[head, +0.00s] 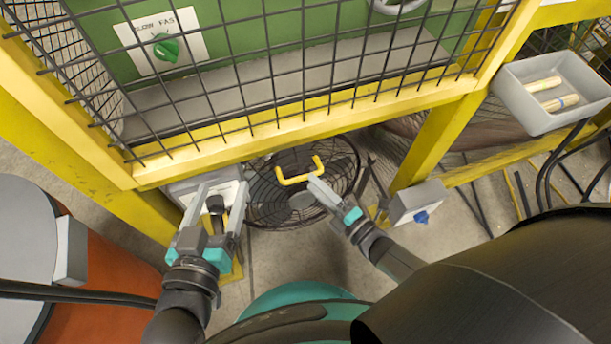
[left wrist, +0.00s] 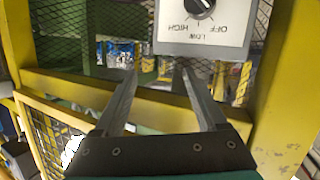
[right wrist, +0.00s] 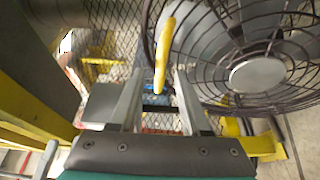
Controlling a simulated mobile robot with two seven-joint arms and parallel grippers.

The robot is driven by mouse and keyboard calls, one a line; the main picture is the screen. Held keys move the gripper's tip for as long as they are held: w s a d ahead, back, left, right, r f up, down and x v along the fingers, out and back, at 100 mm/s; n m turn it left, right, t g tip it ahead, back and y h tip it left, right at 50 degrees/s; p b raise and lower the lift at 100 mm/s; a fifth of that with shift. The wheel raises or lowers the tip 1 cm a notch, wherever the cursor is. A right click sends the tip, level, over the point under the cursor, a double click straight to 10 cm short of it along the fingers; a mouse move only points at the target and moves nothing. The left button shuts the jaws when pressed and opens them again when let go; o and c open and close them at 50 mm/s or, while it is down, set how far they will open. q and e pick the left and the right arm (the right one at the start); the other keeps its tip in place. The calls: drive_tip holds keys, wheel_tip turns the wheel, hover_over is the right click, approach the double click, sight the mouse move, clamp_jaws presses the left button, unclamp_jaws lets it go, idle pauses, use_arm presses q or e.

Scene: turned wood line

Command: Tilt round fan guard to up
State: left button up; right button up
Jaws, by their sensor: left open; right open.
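The round fan guard (head: 340,165) is a dark wire cage with a grey hub, low behind the yellow frame in the head view. It fills the upper right of the right wrist view (right wrist: 290,90). A yellow U-shaped handle (head: 296,179) shows at the guard. My right gripper (head: 318,186) is open beside the handle; in the right wrist view the handle (right wrist: 164,50) lies in line with the gap between the fingers, contact unclear. My left gripper (head: 222,187) is open and empty in front of a grey control box (left wrist: 175,48) with an OFF-LOW-HIGH dial.
A yellow frame (head: 300,132) with black mesh crosses above the fan. A yellow post (head: 432,140) stands right of it, with a grey box with a blue knob (head: 414,204) nearby. A grey tray (head: 520,105) holds wooden pieces at upper right.

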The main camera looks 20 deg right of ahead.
sight(305, 175)
use_arm(q)
drive_tip(key=shift+s+d+r+n+t+h+b, duration=0.3)
drive_tip(key=shift+s+d+r+t+b, duration=0.15)
drive_tip(key=shift+r+t, duration=0.35)
use_arm(e)
drive_tip(key=shift+x, duration=2.1)
use_arm(q)
drive_tip(key=shift+f, duration=0.15)
use_arm(e)
drive_tip(key=shift+c, duration=0.4)
clamp_jaws()
